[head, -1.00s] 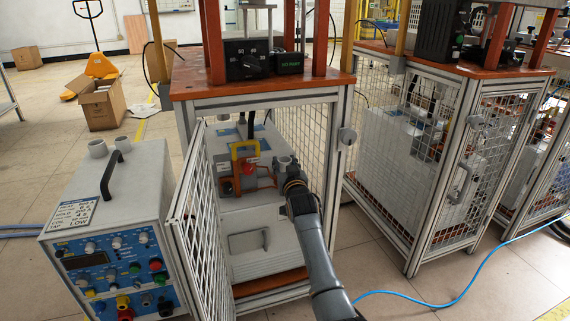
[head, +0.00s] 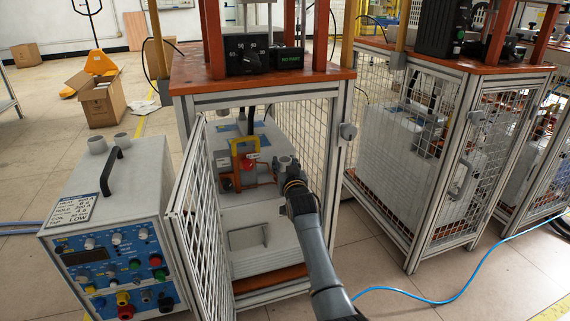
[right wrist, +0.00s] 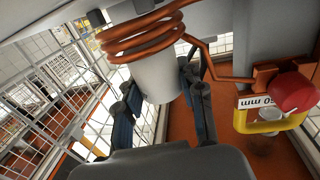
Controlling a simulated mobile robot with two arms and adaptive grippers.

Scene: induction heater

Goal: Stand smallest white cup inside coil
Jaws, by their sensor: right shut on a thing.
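My right gripper (head: 289,176) is inside the open cage, at the front of the heater unit. In the right wrist view its two fingers (right wrist: 160,84) are shut on a light grey-white cup (right wrist: 154,76), one on each side. The copper coil (right wrist: 144,38) crosses in front of the cup's upper part in that view and hides its end. The cup's rim (head: 284,160) shows above the gripper in the head view. My left gripper is not in view.
The mesh door (head: 200,215) stands open to the left of my arm. A yellow bracket (head: 243,147) with a red knob (head: 248,165) sits beside the coil. The control box (head: 120,215) stands at the left. The cage posts and orange tabletop (head: 190,77) frame the space.

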